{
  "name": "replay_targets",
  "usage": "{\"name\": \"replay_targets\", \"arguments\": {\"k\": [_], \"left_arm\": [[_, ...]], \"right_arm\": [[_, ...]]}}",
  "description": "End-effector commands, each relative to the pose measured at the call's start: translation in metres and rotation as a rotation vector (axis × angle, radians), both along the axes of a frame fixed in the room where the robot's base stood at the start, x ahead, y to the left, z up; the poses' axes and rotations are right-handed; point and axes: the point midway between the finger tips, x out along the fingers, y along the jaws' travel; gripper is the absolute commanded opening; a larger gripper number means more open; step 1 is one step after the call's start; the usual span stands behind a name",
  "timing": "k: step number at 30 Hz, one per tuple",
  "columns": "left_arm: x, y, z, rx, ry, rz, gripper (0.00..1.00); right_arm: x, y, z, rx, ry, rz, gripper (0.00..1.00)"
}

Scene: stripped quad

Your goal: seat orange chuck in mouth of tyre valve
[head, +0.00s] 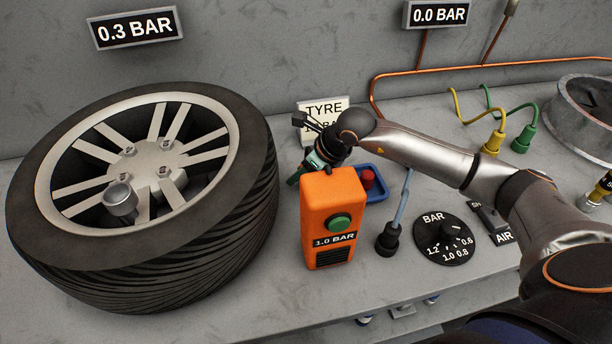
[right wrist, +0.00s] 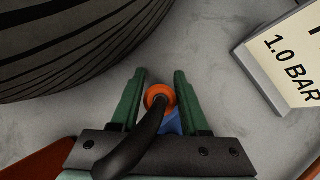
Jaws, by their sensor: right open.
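The orange chuck (right wrist: 160,96), a ring-shaped end on a black hose (right wrist: 132,145), shows in the right wrist view. It lies between the green fingers of my open right gripper (right wrist: 159,85), with a gap on both sides. In the head view my right gripper (head: 303,173) is behind the orange box, which hides the chuck. The tyre (head: 235,190) lies on its side at the left. A silver cup-like tyre valve (head: 121,199) stands up from its wheel with its mouth upward, well left of the gripper. My left gripper is not in view.
The orange box (head: 318,200) with a green button stands in front of my right gripper. A blue tray (head: 377,190) with a red knob sits beside it. A TYRE sign (head: 323,108) stands behind. A BAR dial (head: 446,238) and black plug (head: 388,240) are to the right.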

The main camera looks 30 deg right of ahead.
Motion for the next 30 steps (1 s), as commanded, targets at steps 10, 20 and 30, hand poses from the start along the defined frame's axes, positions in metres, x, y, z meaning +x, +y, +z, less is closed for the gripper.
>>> {"name": "replay_targets", "arguments": {"k": [10, 20, 30], "left_arm": [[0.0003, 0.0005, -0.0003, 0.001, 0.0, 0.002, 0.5], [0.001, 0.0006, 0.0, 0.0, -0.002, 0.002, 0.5], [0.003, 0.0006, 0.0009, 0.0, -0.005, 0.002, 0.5]], "right_arm": [[0.0014, 0.0005, -0.0023, -0.001, -0.001, 0.0, 0.35], [0.0013, 0.0004, -0.002, 0.0, 0.0, 0.0, 0.0], [0.0014, 0.0005, -0.0016, 0.0, -0.001, -0.001, 0.0]]}}
